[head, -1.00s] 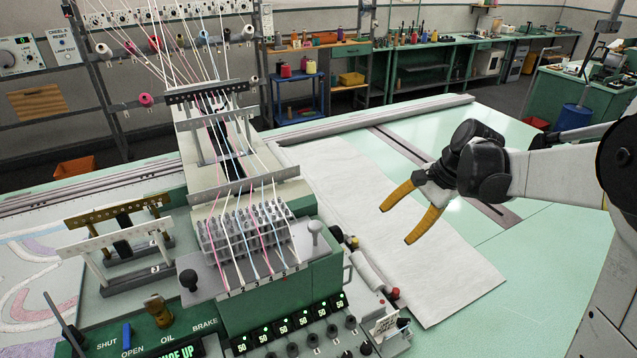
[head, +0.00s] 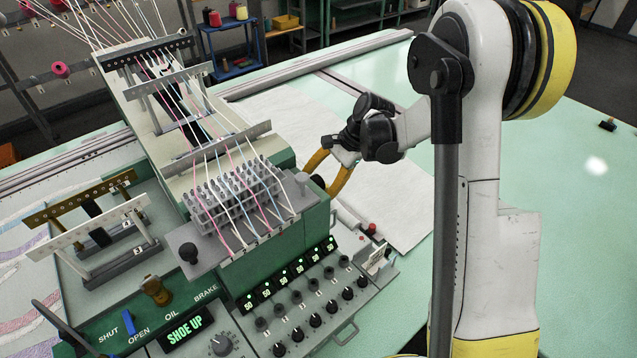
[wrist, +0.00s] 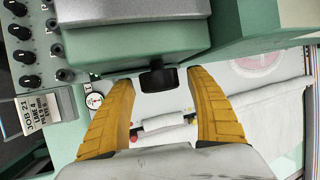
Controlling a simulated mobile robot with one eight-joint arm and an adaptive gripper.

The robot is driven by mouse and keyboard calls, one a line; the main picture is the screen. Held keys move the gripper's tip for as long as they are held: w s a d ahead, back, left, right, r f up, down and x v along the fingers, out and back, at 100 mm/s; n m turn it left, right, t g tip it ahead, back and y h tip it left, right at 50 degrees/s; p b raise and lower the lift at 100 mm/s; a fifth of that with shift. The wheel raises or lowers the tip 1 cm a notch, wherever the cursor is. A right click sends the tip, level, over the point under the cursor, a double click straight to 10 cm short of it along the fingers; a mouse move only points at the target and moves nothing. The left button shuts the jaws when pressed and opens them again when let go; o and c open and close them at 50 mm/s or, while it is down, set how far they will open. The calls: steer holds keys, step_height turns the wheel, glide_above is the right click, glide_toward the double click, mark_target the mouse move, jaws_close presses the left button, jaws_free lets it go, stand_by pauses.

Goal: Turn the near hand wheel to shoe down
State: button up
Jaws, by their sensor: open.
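My gripper (head: 319,184) has two orange fingers, open, beside the right side of the green machine head (head: 290,232). In the wrist view my gripper (wrist: 160,80) has its fingers on either side of a dark, knob-like part (wrist: 158,79) below the machine's edge. This may be the near hand wheel, but only a small part shows and I cannot be sure. There are visible gaps between it and both fingers. In the head view the same spot is mostly hidden by the fingers and the machine. The display (head: 187,330) reads SHOE UP.
The needle and thread block (head: 235,205) stands left of my gripper. A control panel with several knobs (head: 315,300) is in front. A job card (wrist: 38,115) and a small dial (wrist: 95,100) are near the left finger. White cloth (head: 400,215) lies on the pale green table (head: 560,200).

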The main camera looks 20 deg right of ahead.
steer(key=shift+a+f, duration=0.15)
steer(key=shift+a, duration=0.05)
steer(key=c, duration=1.2)
steer(key=shift+d+b, duration=0.1)
steer(key=shift+b, duration=0.35)
steer(key=t+b, duration=0.1)
steer(key=b, duration=0.1)
steer(key=t+y+b, duration=0.1)
steer(key=b, duration=0.1)
steer(key=shift+f+n+t, duration=0.3)
steer(key=t+y+b, duration=0.1)
steer(key=t+b, duration=0.1)
steer(key=b, duration=0.3)
steer(key=shift+n+t+y, duration=0.4)
steer(key=n+t+y+b, duration=0.1)
steer(key=t+y+b, duration=0.1)
steer(key=b, duration=0.4)
steer(key=shift+t, duration=0.5)
steer(key=shift+r+n+t+y+b, duration=0.3)
steer(key=shift+t+y+b, duration=0.1)
steer(key=shift+b, duration=0.55)
steer(key=shift+r, duration=0.1)
